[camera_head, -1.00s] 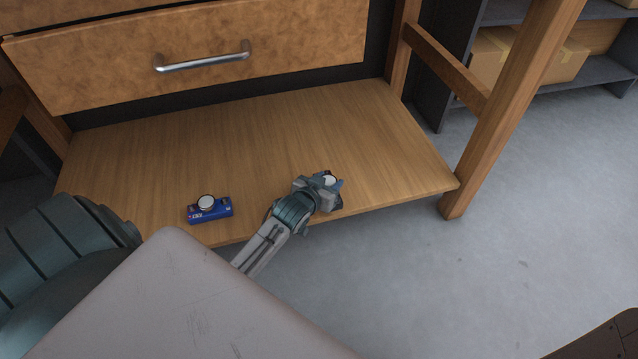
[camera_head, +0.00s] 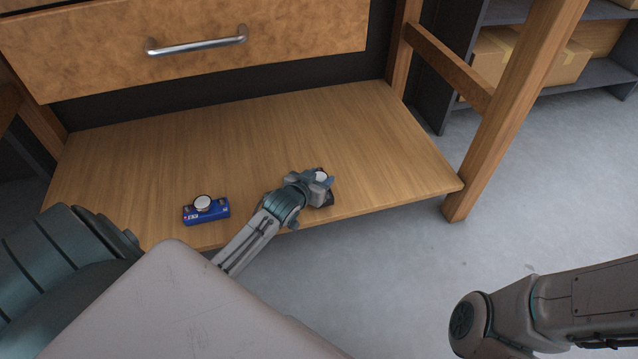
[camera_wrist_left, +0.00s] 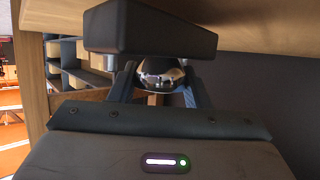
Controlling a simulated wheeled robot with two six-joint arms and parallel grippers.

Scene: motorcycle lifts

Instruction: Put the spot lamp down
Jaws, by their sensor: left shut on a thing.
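The spot lamp (camera_wrist_left: 160,75), with a chrome dome and a dark block-like part, is between the fingers of my left gripper (camera_wrist_left: 160,88) in the left wrist view. In the head view my left gripper (camera_head: 322,182) is shut on the lamp at the front right part of the wooden shelf board. Only a small pale round face of the lamp (camera_head: 320,175) shows there; the gripper hides most of it. I cannot tell whether the lamp touches the board. My right gripper is not in view.
A blue box (camera_head: 206,212) with a pale round top (camera_head: 202,202) sits on the board (camera_head: 260,140), left of my gripper. A drawer (camera_head: 190,45) is above the board. A wooden leg (camera_head: 510,110) stands to the right. Behind and right of the gripper the board is clear.

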